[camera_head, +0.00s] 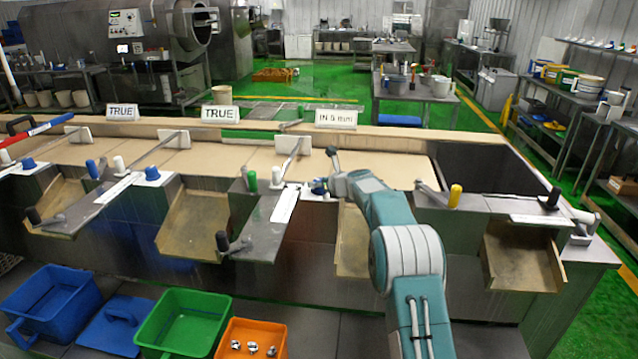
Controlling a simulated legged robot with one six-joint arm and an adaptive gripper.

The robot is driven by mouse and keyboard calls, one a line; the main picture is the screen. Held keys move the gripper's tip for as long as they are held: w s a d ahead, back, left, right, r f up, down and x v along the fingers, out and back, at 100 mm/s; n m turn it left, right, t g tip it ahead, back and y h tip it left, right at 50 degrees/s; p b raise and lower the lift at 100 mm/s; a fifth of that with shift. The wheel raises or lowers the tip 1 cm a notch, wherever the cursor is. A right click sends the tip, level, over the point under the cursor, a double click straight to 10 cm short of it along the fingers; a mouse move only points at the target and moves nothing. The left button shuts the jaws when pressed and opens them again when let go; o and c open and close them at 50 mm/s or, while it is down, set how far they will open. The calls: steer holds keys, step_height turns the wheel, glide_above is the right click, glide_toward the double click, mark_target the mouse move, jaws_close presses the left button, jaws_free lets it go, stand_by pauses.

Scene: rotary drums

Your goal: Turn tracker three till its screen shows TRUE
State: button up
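Three white screens stand along the back ledge. The left screen (122,113) and the middle screen (219,114) read TRUE. The third screen (336,119) shows other small text, which looks like "IN 5 min". A blue knob (152,173) and another blue knob (28,162) sit on the front ledge. A third blue knob (319,187) shows at the end of my teal arm, partly covered, and seems to be tracker three. My gripper (325,185) is at this knob. Its fingers are too small and covered to tell whether they are open or shut.
Levers with green (252,181), yellow (455,196) and black handles stick up around the chutes. Blue (50,303), green (185,324) and orange (252,338) bins stand on the floor at the lower left. A dark open trough (485,170) lies right of my arm.

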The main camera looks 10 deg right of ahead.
steer(key=shift+y, duration=0.4)
steer(key=shift+n+g+y, duration=0.9)
steer(key=shift+n+y, duration=0.2)
steer(key=shift+n, duration=0.3)
steer(key=o, duration=1.2)
steer(key=shift+w+f, duration=0.1)
steer(key=shift+c, duration=0.2)
steer(key=v, duration=1.2)
